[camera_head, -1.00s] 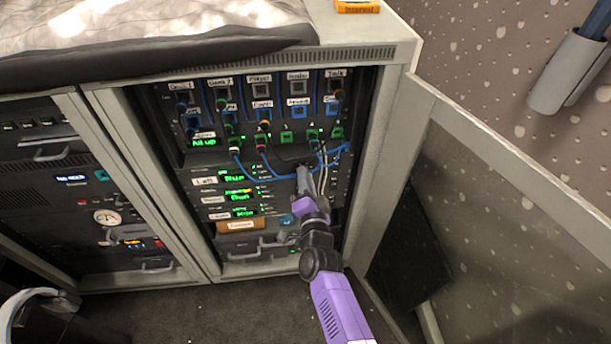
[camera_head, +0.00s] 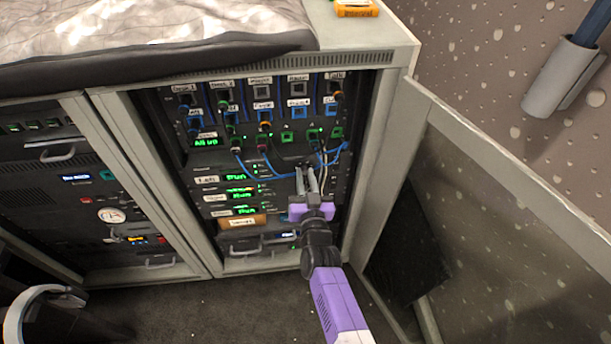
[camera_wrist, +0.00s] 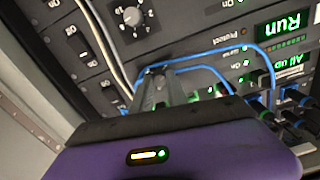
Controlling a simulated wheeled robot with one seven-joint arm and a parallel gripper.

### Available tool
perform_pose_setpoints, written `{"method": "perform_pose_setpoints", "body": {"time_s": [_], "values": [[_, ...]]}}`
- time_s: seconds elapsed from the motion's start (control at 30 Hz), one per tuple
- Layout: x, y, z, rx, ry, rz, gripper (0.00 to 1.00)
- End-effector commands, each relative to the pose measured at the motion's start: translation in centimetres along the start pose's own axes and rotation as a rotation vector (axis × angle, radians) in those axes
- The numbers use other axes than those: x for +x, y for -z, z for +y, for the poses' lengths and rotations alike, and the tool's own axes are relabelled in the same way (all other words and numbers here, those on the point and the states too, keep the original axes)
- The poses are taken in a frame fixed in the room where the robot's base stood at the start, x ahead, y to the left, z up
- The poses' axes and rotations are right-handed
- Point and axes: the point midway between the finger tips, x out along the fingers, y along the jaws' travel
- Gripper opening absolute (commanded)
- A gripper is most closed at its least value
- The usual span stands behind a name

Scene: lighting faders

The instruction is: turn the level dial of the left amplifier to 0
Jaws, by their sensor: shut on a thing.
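The left amplifier, with its "Left" label (camera_head: 207,179), is the upper of the stacked units with green displays in the open rack. My gripper (camera_head: 307,172) reaches the right part of this row from the front. In the wrist view, its fingers (camera_wrist: 150,88) are closed together at the panel, in line with a green "Run" display (camera_wrist: 283,33). They appear shut on the left amplifier's level dial, which they hide along with its pointer. A similar dial (camera_wrist: 131,18) with a white scale, on the neighbouring unit, is uncovered.
Blue cables (camera_head: 285,176) loop just above and beside my fingers, and pale cables (camera_wrist: 103,40) run close by. The rack's open door (camera_head: 510,200) stands to the right.

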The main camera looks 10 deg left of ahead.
Motion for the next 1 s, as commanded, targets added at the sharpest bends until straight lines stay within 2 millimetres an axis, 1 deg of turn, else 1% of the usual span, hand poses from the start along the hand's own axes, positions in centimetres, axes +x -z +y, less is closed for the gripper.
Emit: {"method": "perform_pose_setpoints", "body": {"time_s": [0.1, 0.33, 0.87, 0.9, 0.97, 1.0], "values": [[-0.06, -0.17, -0.12, -0.065, 0.002, -0.004, 0.0], [-0.07, -0.21, -0.05, -0.142, 0.002, -0.005, 0.0], [-0.08, -0.23, -0.03, -0.168, 0.001, -0.005, 0.0], [-0.08, -0.24, -0.03, -0.168, 0.001, -0.005, 0.21], [-0.07, -0.22, -0.02, -0.168, 0.001, -0.004, 0.32], [-0.07, -0.2, -0.02, -0.168, 0.001, -0.004, 0.4]]}}
